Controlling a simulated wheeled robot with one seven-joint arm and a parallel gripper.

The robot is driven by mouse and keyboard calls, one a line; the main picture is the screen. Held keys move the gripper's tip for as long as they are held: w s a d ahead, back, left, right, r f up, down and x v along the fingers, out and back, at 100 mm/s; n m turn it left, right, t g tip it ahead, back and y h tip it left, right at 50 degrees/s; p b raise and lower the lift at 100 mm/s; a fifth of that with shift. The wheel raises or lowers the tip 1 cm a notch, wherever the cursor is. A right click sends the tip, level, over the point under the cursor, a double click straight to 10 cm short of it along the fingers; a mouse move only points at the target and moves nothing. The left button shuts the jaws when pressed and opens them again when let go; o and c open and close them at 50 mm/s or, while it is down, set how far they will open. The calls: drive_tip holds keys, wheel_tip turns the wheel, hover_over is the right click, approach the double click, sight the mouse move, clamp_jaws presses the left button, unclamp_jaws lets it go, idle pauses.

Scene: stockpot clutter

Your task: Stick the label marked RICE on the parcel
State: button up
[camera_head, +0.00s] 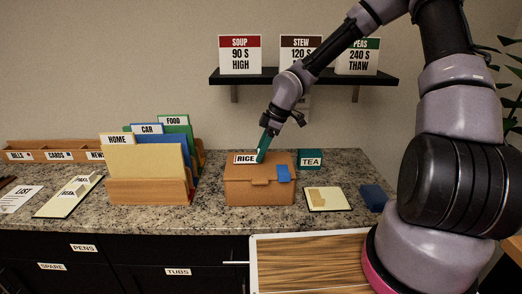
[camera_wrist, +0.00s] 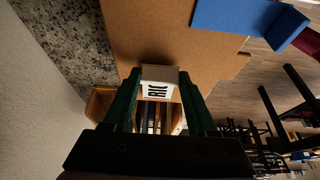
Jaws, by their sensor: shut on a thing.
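The parcel (camera_head: 260,193) is a brown cardboard box standing on the counter in the head view. Its brown surface also fills the upper middle of the wrist view (camera_wrist: 170,30). The white RICE label (camera_head: 243,159) is at the parcel's top, toward its back left. My gripper (camera_head: 262,157) reaches down from above with its green fingers at the label's right end. In the wrist view, the fingers (camera_wrist: 159,88) are shut on the label (camera_wrist: 157,91), which reads partly RIC. I cannot tell whether the label touches the parcel.
A blue piece (camera_head: 283,174) is on the parcel's front right. A green TEA item (camera_head: 310,159) stands right behind it. A folder holder (camera_head: 147,192) stands to the left. A cream pad (camera_head: 328,198) and blue block (camera_head: 373,197) lie to the right. A shelf (camera_head: 300,77) hangs above.

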drive_tip(key=shift+f, duration=0.4)
idle(0.5)
drive_tip(key=o, duration=1.4)
drive_tip(key=shift+c, duration=0.2)
drive_tip(key=shift+r, duration=3)
